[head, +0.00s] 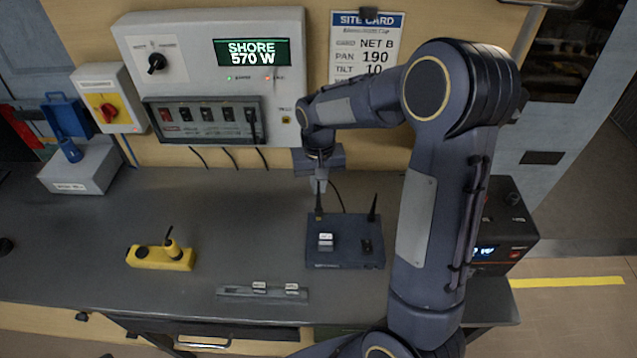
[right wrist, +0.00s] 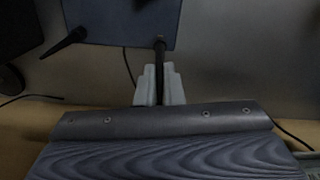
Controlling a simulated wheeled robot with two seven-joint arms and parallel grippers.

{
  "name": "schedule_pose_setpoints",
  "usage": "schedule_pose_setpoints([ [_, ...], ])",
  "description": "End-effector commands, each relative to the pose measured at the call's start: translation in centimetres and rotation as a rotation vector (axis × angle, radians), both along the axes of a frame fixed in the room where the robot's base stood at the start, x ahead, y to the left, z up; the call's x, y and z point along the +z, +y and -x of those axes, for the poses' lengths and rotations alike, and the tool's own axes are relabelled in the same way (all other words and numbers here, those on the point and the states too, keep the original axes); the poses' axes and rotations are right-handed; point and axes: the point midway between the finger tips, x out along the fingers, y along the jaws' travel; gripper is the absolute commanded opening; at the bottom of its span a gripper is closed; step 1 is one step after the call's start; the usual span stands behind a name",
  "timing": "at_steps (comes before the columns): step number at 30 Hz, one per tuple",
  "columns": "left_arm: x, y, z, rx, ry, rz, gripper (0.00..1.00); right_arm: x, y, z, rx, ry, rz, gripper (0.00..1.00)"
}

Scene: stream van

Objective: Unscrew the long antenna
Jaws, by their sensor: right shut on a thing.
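The dark blue router box (head: 345,257) sits on the grey bench, with two black antennas standing up from its back edge. My right gripper (head: 319,186) reaches down over the left antenna (head: 319,205) and is shut on its upper part. In the right wrist view, the pale fingers of my right gripper (right wrist: 159,88) close on both sides of this antenna (right wrist: 160,56), whose foot meets the box (right wrist: 120,20). The other antenna (head: 373,208) stands free and slightly tilted; it also shows in the right wrist view (right wrist: 65,43). My left gripper is not in view.
A yellow holder (head: 160,258) with a black-tipped piece and a grey rail (head: 262,293) with white modules lie left of the router. A black device (head: 505,232) stands at right, behind my arm. The shore power panel (head: 215,75) is on the wall.

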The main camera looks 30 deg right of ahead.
Motion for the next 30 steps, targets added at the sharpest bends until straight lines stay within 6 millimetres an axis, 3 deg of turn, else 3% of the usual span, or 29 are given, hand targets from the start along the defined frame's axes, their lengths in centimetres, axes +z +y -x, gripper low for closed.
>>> schedule_pose_setpoints([
  [14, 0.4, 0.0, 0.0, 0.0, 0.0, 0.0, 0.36, 0.4, 0.0, 0.0, 0.0, -0.001, 0.0, 0.0],
  [30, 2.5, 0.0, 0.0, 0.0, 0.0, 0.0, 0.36, 3.3, 0.0, 0.0, 0.0, -0.001, -0.001, 0.0],
])
